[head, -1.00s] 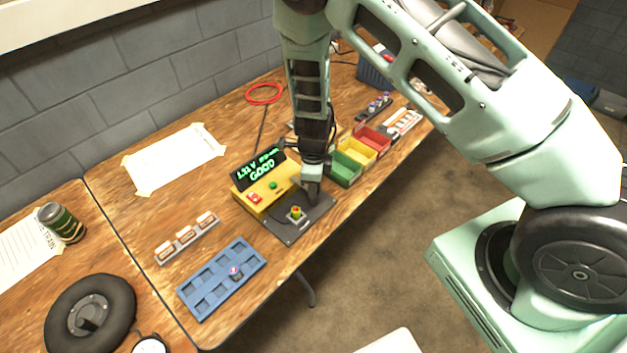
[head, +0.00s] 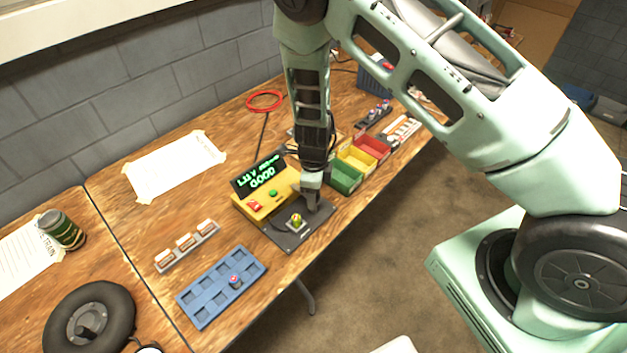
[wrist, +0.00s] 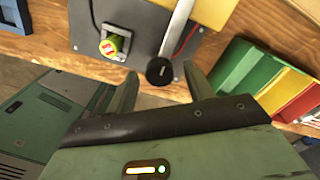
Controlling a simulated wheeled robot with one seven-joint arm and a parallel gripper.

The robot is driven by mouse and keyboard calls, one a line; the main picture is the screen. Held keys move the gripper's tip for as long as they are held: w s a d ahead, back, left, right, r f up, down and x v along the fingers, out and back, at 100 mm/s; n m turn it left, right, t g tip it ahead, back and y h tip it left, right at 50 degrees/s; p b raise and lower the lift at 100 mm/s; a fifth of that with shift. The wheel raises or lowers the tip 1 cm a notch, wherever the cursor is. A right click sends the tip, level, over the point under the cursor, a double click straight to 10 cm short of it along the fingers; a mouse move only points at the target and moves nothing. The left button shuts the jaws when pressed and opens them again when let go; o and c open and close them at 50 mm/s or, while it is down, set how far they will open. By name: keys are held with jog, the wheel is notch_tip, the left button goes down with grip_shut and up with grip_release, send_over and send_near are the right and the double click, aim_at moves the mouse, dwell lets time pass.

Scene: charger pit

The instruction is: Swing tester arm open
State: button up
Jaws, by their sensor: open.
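The yellow tester (head: 262,205) stands on the bench with a lit green display (head: 260,175) that seems to read GOOD. A dark base plate (head: 285,238) extends in front of it. A small cell (head: 296,219) with a yellow-green side and red top sits in a holder on the plate; it also shows in the wrist view (wrist: 113,44). The tester arm (wrist: 178,28) is a pale metal bar ending in a black knob (wrist: 159,71), to the right of the cell. My gripper (wrist: 161,84) is open, its fingertips on either side of the knob. Contact is unclear.
Green, yellow and red bins (head: 361,161) stand close to the right of the tester. A blue tray (head: 221,287) holding one cell and a rack of cells (head: 187,246) lie to the left. The bench's front edge is near the plate.

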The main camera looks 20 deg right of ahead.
notch_tip(320, 180, up, 17)
jog(key=shift+r, duration=0.15)
dwell(0.6)
jog(key=s+a+r+n+g+y, duration=0.1)
jog(key=s+a+r+n, duration=0.35)
jog(key=s+n, duration=0.3)
jog(key=s+a+r+n+y, duration=0.1)
jog(key=s+a+r+n, duration=0.35)
jog(key=s+n, duration=0.35)
jog(key=s+r+n+t+h, duration=0.1)
jog(key=s+r+n, duration=0.3)
jog(key=s+n, duration=0.6)
jog(key=n, duration=0.7)
jog(key=shift+s+d, duration=0.2)
jog(key=shift+s, duration=0.2)
